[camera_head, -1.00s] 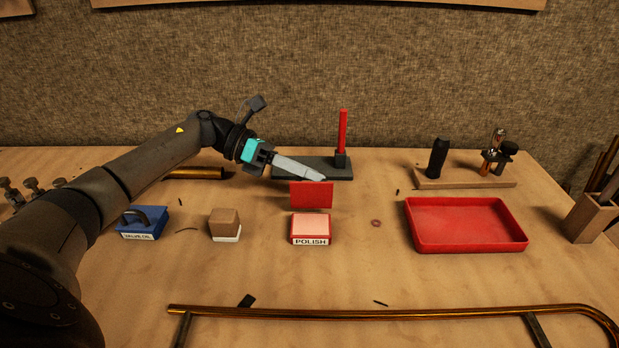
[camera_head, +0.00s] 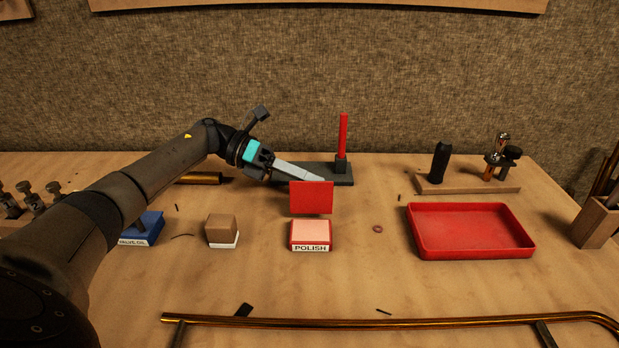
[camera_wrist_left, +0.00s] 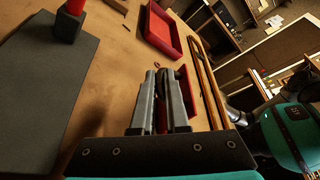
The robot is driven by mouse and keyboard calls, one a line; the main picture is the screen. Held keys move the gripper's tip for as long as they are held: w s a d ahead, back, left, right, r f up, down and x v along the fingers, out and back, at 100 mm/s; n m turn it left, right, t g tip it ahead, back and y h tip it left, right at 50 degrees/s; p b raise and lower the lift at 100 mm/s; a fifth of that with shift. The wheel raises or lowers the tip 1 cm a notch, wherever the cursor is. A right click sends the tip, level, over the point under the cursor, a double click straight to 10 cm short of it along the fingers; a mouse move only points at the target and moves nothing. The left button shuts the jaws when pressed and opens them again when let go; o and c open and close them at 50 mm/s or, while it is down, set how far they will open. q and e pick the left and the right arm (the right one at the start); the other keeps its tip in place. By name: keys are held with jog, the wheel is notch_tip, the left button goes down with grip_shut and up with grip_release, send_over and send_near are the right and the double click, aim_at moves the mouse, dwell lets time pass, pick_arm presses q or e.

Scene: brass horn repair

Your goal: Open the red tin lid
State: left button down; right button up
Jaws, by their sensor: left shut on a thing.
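The red tin labelled POLISH (camera_head: 310,236) sits on the bench in the head view, with its pale pink top surface uncovered. Its red lid (camera_head: 311,198) stands roughly upright at the tin's back edge, its flat face toward me. Whether the lid touches the tin is hard to tell. My left gripper (camera_head: 318,179) reaches in from the left behind the lid and is shut on its upper part. In the left wrist view my fingers (camera_wrist_left: 158,76) are close together, with red (camera_wrist_left: 187,92) beside them. The lid hides part of the grip. My right gripper is not seen.
A blue valve oil tin (camera_head: 143,230) and a brown block (camera_head: 222,228) stand left of the red tin. A red tray (camera_head: 470,253) lies to the right. A red post (camera_head: 343,135) on a dark base rises behind. A brass tube (camera_head: 380,321) crosses the front.

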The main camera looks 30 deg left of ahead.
pick_arm(q)
jog(key=c, duration=1.2)
grip_release()
jog(key=v, duration=0.6)
jog(key=shift+a+r, duration=0.1)
jog(key=shift+a, duration=0.1)
jog(key=b+v, duration=0.2)
jog(key=v, duration=0.6)
jog(key=shift+s+a, duration=0.25)
jog(key=shift+a, duration=0.1)
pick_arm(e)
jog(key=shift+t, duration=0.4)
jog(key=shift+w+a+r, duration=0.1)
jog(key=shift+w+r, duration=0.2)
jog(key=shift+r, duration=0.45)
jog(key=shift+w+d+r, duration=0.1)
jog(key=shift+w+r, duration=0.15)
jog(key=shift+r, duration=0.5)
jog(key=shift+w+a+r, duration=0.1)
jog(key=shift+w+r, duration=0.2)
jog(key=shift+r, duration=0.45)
